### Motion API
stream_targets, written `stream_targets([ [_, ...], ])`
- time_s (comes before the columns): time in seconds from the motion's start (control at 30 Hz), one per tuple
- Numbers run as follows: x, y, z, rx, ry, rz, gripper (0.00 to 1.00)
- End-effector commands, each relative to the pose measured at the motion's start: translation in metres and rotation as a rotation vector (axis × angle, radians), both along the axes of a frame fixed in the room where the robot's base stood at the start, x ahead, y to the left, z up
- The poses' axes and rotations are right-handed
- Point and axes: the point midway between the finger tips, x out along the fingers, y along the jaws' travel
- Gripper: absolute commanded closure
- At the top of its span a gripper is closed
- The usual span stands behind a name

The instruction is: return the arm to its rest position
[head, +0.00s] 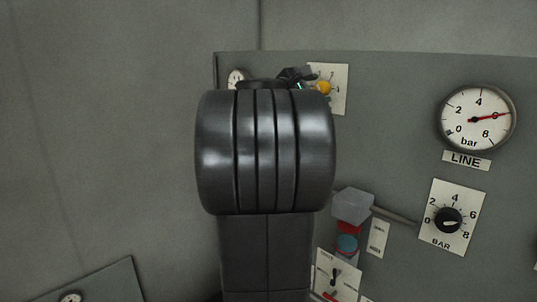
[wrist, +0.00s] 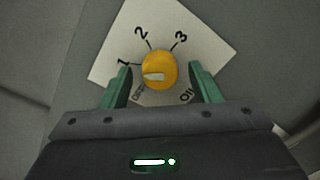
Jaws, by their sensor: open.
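My gripper (wrist: 160,74) is open in the wrist view, its two green fingers on either side of a yellow knob (wrist: 160,69), with a visible gap on both sides. In the head view my arm covers the middle, and only a small part of my gripper (head: 294,76) shows beside the yellow knob (head: 324,87).
A grey panel (head: 400,80) carries a LINE gauge (head: 478,118) reading about 6 bar and a black BAR knob (head: 448,220). A grey handle (head: 352,205) and a lower dial plate (head: 338,278) stand right of my arm.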

Motion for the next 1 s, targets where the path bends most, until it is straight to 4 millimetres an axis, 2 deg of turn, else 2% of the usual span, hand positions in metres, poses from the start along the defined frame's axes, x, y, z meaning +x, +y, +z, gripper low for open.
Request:
stream_targets([
  [0.1, 0.000, 0.000, 0.005, -0.062, 0.064, -0.001, 0.43],
  [0.3, -0.002, 0.004, 0.001, -0.149, 0.150, 0.002, 0.43],
  [0.4, -0.014, 0.017, -0.002, -0.145, 0.145, 0.004, 0.43],
  [0.6, -0.025, 0.029, -0.001, -0.144, 0.145, 0.002, 0.43],
  [1.0, -0.027, 0.031, 0.000, -0.143, 0.145, 0.000, 0.43],
])
